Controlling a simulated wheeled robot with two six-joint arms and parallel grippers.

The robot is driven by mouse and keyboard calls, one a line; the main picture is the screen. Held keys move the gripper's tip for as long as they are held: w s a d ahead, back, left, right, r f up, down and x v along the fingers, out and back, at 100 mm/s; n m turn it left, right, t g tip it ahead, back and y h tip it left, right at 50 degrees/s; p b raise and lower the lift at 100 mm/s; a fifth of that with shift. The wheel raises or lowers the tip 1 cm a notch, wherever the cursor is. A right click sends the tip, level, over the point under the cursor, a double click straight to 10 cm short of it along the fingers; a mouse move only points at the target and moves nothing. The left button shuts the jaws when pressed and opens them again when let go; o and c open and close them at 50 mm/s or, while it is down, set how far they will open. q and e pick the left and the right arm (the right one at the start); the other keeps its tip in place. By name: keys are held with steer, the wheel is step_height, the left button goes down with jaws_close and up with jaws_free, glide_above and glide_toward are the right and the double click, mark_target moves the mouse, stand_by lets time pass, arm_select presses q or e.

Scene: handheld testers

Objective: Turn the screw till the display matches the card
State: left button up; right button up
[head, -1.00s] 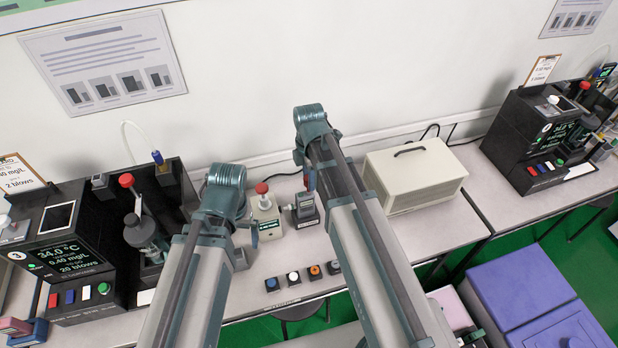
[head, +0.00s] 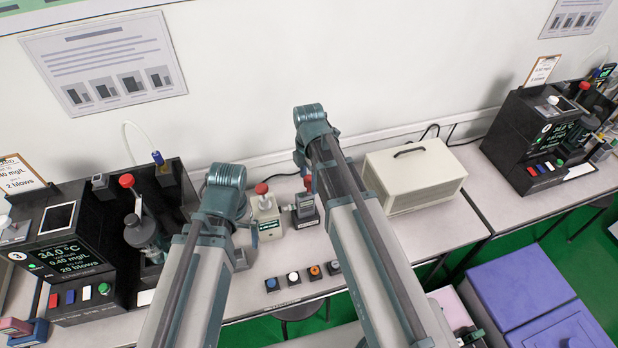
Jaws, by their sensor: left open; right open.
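Another card (head: 541,70) stands on the right-hand station. I cannot make out the screw.
A black station (head: 75,250) with a green-lit screen stands at left; a similar one (head: 530,140) stands at right. A cream case (head: 415,175) sits right of my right arm. Several round buttons (head: 293,278) line the table's front. Purple boxes (head: 535,290) stand at lower right.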

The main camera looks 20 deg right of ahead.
steer(key=shift+r+p, duration=3.3)
steer(key=shift+r, duration=0.15)
steer(key=shift+f, duration=0.15)
step_height(320, 180, down, 7)
steer(key=b, duration=0.7)
steer(key=shift+r, duration=0.25)
